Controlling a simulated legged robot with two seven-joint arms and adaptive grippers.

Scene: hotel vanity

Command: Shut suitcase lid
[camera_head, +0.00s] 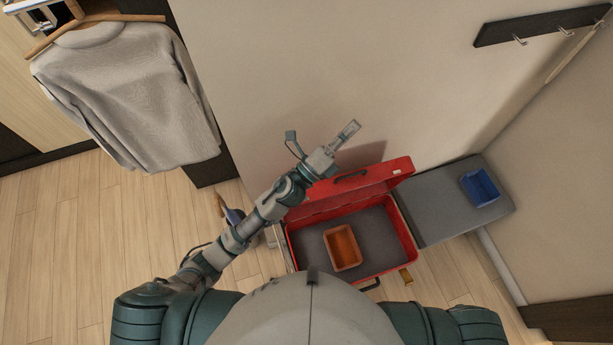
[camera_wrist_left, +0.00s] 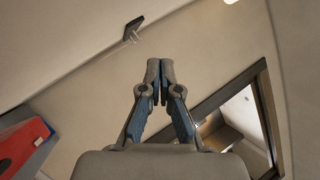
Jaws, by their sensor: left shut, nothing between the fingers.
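The red suitcase (camera_head: 409,236) stands open in the head view, with its grey-lined base facing up. Its red lid (camera_head: 393,171) is raised at the back, toward the wall. An orange bin (camera_head: 342,247) sits inside the base. My left gripper (camera_head: 350,129) is shut and empty, above and behind the lid's upper left part, near the wall. In the left wrist view, the closed fingertips (camera_wrist_left: 160,66) show against the wall, and a red piece (camera_wrist_left: 18,145), likely the lid, is at the lower left. My right gripper is not in view.
A grey bench (camera_head: 437,205) to the right of the suitcase holds a blue bin (camera_head: 480,187). A grey sweater (camera_head: 130,90) hangs at the upper left. A hook rail (camera_head: 540,26) is on the wall. Wooden floor (camera_head: 75,235) is clear at the left.

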